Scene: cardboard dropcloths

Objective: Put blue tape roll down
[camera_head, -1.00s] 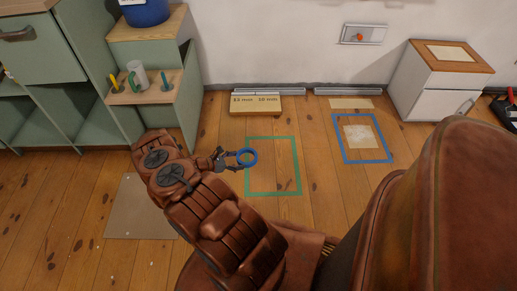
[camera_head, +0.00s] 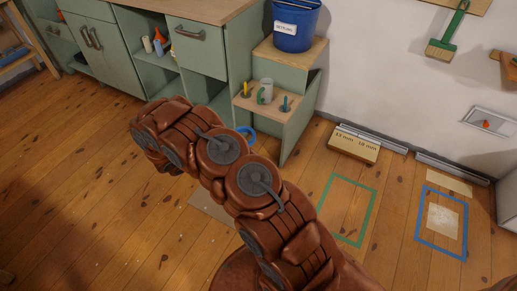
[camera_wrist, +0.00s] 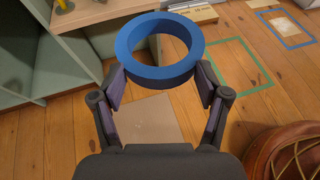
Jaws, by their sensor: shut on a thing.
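The blue tape roll (camera_wrist: 150,74) is held in front of my gripper (camera_wrist: 160,80), with a finger against each side of it in the wrist view. My gripper is shut on it. In the head view, part of the blue tape roll (camera_head: 247,131) shows behind my arm, and the gripper itself is hidden there. The roll is in the air, in front of the low wooden shelf (camera_head: 262,105), which carries yellow, green and blue upright pegs and a pale cylinder. In the wrist view the shelf's edge (camera_wrist: 95,18) is at the upper left, close to the roll.
A blue bucket (camera_head: 293,35) stands on the upper step above the shelf. Green cabinets (camera_head: 196,45) are at the left. A cardboard sheet (camera_wrist: 134,121) lies below my gripper.

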